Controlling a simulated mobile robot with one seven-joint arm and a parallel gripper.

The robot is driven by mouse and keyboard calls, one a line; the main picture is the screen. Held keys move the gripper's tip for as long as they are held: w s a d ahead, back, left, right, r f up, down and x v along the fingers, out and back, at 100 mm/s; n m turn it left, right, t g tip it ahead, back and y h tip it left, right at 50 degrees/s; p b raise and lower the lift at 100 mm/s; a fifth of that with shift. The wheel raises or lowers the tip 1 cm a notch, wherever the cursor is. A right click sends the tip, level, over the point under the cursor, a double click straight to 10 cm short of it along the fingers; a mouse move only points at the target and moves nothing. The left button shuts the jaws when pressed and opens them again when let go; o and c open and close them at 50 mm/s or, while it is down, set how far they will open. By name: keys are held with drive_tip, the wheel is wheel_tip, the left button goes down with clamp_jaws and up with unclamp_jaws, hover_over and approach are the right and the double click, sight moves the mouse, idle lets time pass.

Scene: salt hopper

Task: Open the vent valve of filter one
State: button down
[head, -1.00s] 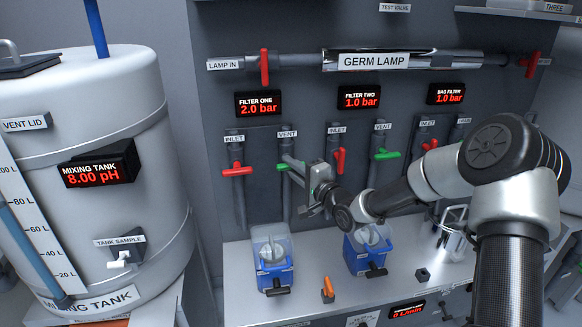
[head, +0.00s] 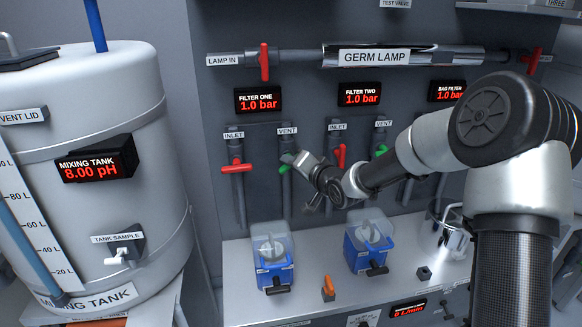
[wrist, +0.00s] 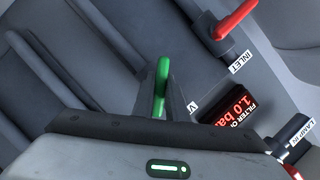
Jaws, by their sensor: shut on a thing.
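The filter one vent valve has a green handle (head: 284,169), just below the VENT label (head: 287,131). My gripper (head: 291,161) is at this valve, and its jaws are shut on the handle. A green end shows left of the jaws, and the rest is hidden behind them. The wrist view shows the green handle (wrist: 162,86) between my fingertips (wrist: 155,95). The filter one display (head: 258,100) reads 1.0 bar. The exact angle of the handle against its pipe is hard to tell.
The red filter one inlet handle (head: 237,168) lies crosswise on its pipe just left. The red filter two inlet handle (head: 341,157) is upright to the right, near my wrist. Blue filter housings (head: 274,276) stand on the bench below. The mixing tank (head: 95,215) is at far left.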

drive_tip(key=n+h+b, duration=0.1)
drive_tip(key=b, duration=0.1)
drive_tip(key=n+b, duration=0.1)
drive_tip(key=b, duration=0.1)
drive_tip(key=shift+a+f+n+h, duration=0.15)
drive_tip(key=shift+f+n+h, duration=0.1)
drive_tip(key=shift+n+h, duration=0.15)
drive_tip(key=n+h+b, duration=0.1)
drive_tip(key=b, duration=0.3)
drive_tip(key=shift+f+n+b, duration=0.15)
drive_tip(key=shift+n+b, duration=0.25)
drive_tip(key=n+h+b, duration=0.1)
drive_tip(key=n+b, duration=0.1)
drive_tip(key=b, duration=0.4)
drive_tip(key=shift+r+h+b, duration=0.3)
drive_tip(key=shift+b, duration=0.45)
drive_tip(key=shift+r+n, duration=0.15)
drive_tip(key=shift+n, duration=0.15)
drive_tip(key=c, duration=1.8)
unclamp_jaws()
drive_tip(key=shift+o, duration=0.2)
drive_tip(key=shift+s, duration=0.1)
